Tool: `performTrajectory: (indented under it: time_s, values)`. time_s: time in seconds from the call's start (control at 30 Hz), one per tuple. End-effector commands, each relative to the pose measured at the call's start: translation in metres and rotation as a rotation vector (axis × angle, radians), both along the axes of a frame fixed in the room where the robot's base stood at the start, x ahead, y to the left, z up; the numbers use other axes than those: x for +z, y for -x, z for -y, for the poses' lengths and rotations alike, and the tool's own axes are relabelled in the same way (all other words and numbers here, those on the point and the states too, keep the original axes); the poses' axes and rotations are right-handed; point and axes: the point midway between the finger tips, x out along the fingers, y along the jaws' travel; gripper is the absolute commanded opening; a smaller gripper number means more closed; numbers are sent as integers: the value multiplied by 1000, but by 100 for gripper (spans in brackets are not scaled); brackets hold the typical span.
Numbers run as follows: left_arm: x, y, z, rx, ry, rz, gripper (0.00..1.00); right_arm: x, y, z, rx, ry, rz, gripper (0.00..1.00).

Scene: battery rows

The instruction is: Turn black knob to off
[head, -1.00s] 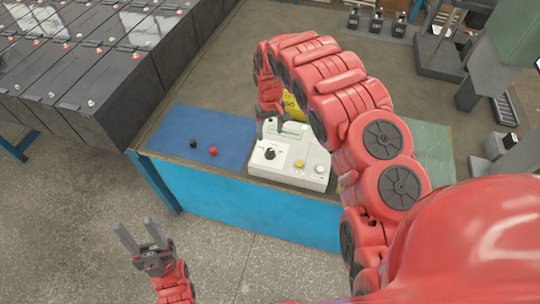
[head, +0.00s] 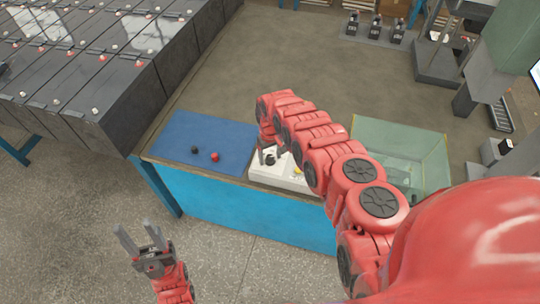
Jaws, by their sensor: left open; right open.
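The black knob (head: 270,160) is on the top face of a white device (head: 265,177) at the front edge of the workbench. My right gripper (head: 271,154) is over the device with its fingers pointing down close to the knob, and appears open. I cannot tell whether the fingers touch the knob. My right arm hides the right part and the back of the device. A yellow button (head: 297,171) shows partly beside the arm. My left gripper (head: 136,232) is open and empty, over the floor in front of the bench.
A blue mat (head: 190,130) left of the device holds a small black piece (head: 194,150) and a red piece (head: 215,157). Dark battery rows (head: 110,85) stand at the left. The bench middle (head: 300,60) is clear.

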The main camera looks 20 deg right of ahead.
Motion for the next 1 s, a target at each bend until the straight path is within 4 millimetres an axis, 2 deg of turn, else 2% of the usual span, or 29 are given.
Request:
performTrajectory:
  time_s: [0.27,0.67,1.0]
  values:
    - [0,0,0,0,0,0,50,0,-1,0,0,1,2,72]
    - [0,0,0,0,0,0,50,0,-1,0,0,1,3,0]
    - [-2,0,0,0,0,0,50,0,-1,0,26,0,4,0]
